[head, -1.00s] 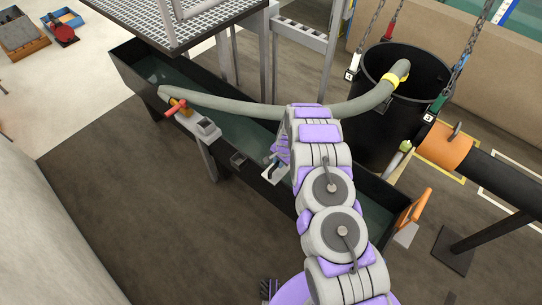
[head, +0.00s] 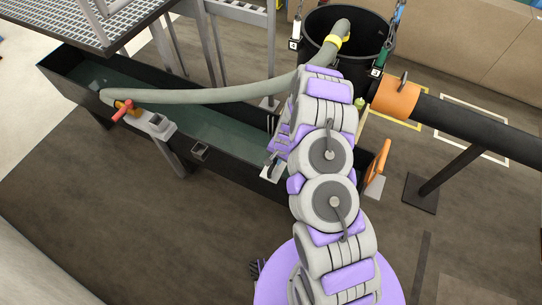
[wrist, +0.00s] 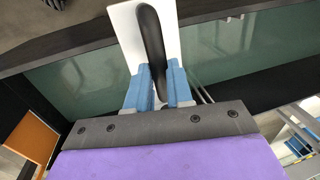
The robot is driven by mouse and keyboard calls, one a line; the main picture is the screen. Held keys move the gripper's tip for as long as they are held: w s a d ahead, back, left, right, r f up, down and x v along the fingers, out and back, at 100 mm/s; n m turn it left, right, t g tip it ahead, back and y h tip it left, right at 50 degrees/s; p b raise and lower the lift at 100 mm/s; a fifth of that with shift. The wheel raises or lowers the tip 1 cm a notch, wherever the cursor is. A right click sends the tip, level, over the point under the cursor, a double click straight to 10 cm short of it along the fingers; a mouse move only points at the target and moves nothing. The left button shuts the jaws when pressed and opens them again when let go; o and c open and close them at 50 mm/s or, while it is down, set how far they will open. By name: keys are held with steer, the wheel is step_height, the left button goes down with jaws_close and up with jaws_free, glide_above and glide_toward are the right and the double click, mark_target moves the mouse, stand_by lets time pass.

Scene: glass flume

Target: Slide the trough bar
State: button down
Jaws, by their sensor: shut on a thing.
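The long black trough (head: 230,172) crosses the head view, with greenish water or glass inside. My gripper (head: 270,170) is at its near rim, right of the middle, partly hidden by my arm. In the wrist view my gripper's blue fingers (wrist: 158,85) are shut on the black handle (wrist: 151,40) of a white plate (wrist: 127,28). The plate reaches over the trough edge, and a small light piece of it shows in the head view (head: 270,176). I cannot tell how the plate meets the trough wall. No separate bar can be made out.
A grey hose (head: 220,95) runs over the trough to a black barrel (head: 375,35). An orange panel (head: 377,160) stands at the right end. Floor in front is clear.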

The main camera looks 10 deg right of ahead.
steer(key=shift+w+d, duration=0.1)
steer(key=c, duration=1)
jaws_free()
steer(key=shift+s+d+r+p, duration=0.4)
steer(key=shift+r+p, duration=0.2)
steer(key=shift+r, duration=2.25)
steer(key=shift+s+d+r+p, duration=0.4)
steer(key=shift+r+p, duration=0.2)
steer(key=shift+r, duration=2.2)
steer(key=shift+s+d+r+p, duration=0.3)
steer(key=shift+d+r+p, duration=0.25)
steer(key=shift+r, duration=2.3)
